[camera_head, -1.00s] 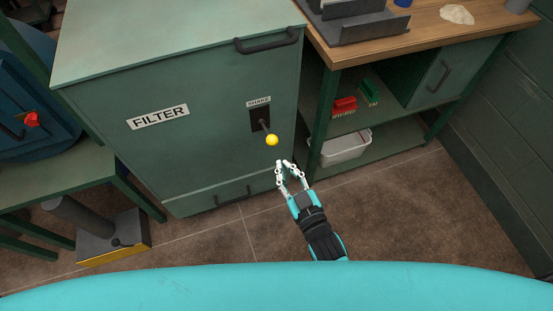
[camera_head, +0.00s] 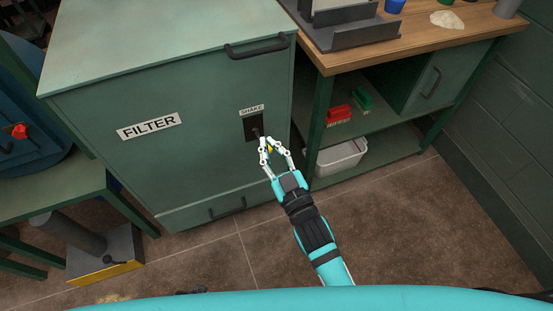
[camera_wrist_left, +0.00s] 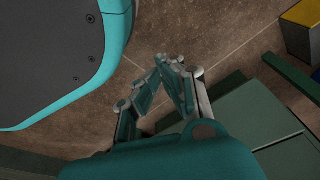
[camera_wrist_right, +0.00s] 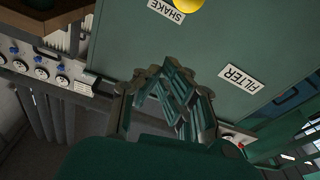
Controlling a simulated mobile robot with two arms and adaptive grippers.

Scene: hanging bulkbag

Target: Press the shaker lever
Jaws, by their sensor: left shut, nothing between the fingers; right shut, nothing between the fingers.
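The shaker lever has a yellow ball knob (camera_head: 269,149) and sticks out of a dark slot plate (camera_head: 251,128) under a SHAKE label on the green filter cabinet (camera_head: 200,160). My right gripper (camera_head: 267,143) is shut and empty, its fingers in front of the knob and partly hiding it. In the right wrist view the knob (camera_wrist_right: 189,4) is cut by the top edge, beyond the shut fingertips (camera_wrist_right: 172,75); I cannot tell whether they touch. My left gripper (camera_wrist_left: 172,66) is shut and empty over the floor, outside the head view.
A green table (camera_head: 60,190) stands at the left. The brown floor in front (camera_head: 400,235) is mostly clear.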

